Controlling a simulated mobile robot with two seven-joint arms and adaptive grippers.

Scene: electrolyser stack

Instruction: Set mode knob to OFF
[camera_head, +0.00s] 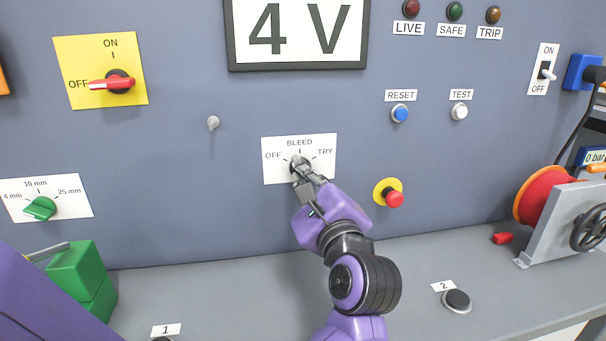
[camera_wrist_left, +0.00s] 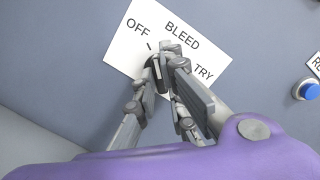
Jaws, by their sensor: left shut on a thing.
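The mode knob (camera_head: 299,163) is a dark knob on a white plate (camera_head: 276,174) marked OFF, BLEED and TRY, on the grey panel. My left gripper (camera_head: 302,171) is at the knob, with its fingers shut on it. In the left wrist view the dark knob (camera_wrist_left: 154,74) shows between the fingers (camera_wrist_left: 162,69), in front of its plate (camera_wrist_left: 120,46). The fingers cover most of the knob, so I cannot tell for sure which mark it points at. My right gripper is not in view.
A red stop button (camera_head: 394,199) on a yellow disc sits right of my left gripper. A red-handled ON/OFF switch (camera_head: 112,83) and a green selector (camera_head: 40,208) are to the left. A green block (camera_head: 78,280) and a black button (camera_head: 457,301) are on the bench.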

